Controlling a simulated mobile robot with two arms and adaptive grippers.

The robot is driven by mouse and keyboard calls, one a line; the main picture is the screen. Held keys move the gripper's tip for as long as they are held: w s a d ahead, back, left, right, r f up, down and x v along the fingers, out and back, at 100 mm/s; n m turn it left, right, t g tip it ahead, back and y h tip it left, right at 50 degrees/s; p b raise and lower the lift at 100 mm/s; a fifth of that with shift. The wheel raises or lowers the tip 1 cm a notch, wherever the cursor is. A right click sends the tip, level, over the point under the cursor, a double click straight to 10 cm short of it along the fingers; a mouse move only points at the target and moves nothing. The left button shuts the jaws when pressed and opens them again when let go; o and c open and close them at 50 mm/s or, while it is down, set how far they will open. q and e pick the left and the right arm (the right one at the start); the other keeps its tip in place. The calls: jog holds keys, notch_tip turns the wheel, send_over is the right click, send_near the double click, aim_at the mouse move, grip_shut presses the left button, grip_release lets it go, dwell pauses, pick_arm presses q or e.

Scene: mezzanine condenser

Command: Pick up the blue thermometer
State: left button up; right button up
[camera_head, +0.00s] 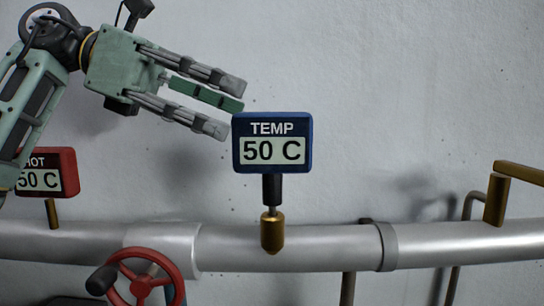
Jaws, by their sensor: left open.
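The blue thermometer (272,122) stands upright in the middle of the head view. Its face reads "TEMP 50 C", and its black stem goes down into a brass fitting (272,232) on the grey pipe. My left gripper (230,107) comes in from the upper left, with its fingers pointing right and slightly down. It is open, and nothing is held in it. The fingertips are close to the thermometer's upper left edge in the picture; I cannot tell whether they touch it. My right gripper is not in view.
A red display (55,172) on a brass stem stands at the left. A red handwheel (143,282) is at the lower left. The grey pipe (330,245) runs across, and a brass handle (497,200) is at the right. The wall above right is clear.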

aim_at(272, 130)
pick_arm(q)
jog(key=p+x, duration=0.1)
jog(key=x, duration=0.5)
jog(key=shift+s+d+f+p, duration=0.15)
jog(key=shift+f+p, duration=0.15)
jog(key=shift+p, duration=0.1)
jog(key=shift+d+f, duration=0.35)
jog(key=shift+d, duration=0.25)
jog(key=shift+c, duration=0.7)
jog(key=shift+a, duration=0.1)
jog(key=shift+c, duration=1)
grip_shut()
